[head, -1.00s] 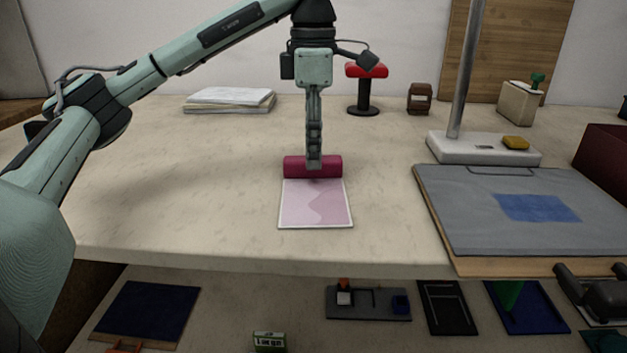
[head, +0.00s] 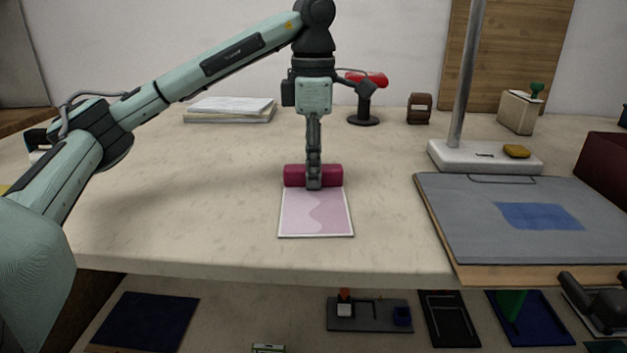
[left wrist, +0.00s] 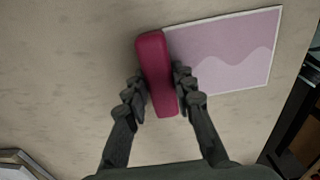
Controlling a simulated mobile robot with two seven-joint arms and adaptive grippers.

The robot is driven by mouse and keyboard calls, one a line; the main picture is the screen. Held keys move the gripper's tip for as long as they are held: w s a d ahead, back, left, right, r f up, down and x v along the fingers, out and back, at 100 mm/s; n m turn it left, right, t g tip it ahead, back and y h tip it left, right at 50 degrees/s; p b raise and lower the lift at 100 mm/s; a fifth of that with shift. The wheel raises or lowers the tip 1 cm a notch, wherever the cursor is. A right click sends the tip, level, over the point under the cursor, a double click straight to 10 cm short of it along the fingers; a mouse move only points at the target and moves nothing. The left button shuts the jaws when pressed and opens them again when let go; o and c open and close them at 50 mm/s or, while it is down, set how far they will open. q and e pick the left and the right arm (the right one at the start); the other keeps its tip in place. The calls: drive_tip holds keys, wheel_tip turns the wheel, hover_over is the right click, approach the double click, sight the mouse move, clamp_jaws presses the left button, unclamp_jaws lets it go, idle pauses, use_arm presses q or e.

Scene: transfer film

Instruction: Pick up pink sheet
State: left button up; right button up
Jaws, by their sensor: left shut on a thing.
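The pink sheet (head: 316,213) lies flat near the table's front edge, with a white border and a wavy two-tone pink pattern. A crimson bar (head: 328,170) with rounded ends lies along its far edge. In the left wrist view the sheet (left wrist: 220,50) extends right from the bar (left wrist: 155,60). My left gripper (head: 314,186) reaches down from above and is shut on the bar, one finger on each side of it (left wrist: 160,95). The bar still appears to rest at table level. I cannot tell whether bar and sheet are joined. My right gripper is not in view.
A grey board (head: 530,240) with a blue patch lies right of the sheet, near a metal post (head: 466,80) on a white base. A red-topped stand (head: 365,108) and a paper stack (head: 230,108) are behind. Table left of the sheet is clear. Several items lie below.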

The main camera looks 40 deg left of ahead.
use_arm(q)
drive_tip(key=shift+r, duration=0.55)
wheel_tip(320, 180, up, 4)
drive_tip(key=shift+f+p, duration=0.25)
drive_tip(key=shift+p, duration=0.6)
drive_tip(key=shift+s+a+r, duration=0.4)
drive_tip(key=shift+s+r, duration=0.05)
drive_tip(key=shift+s, duration=0.3)
drive_tip(key=s+a+r, duration=0.3)
drive_tip(key=s+r, duration=0.2)
drive_tip(key=s, duration=0.4)
drive_tip(key=shift+s+a+r, duration=0.2)
drive_tip(key=shift+a+r, duration=0.05)
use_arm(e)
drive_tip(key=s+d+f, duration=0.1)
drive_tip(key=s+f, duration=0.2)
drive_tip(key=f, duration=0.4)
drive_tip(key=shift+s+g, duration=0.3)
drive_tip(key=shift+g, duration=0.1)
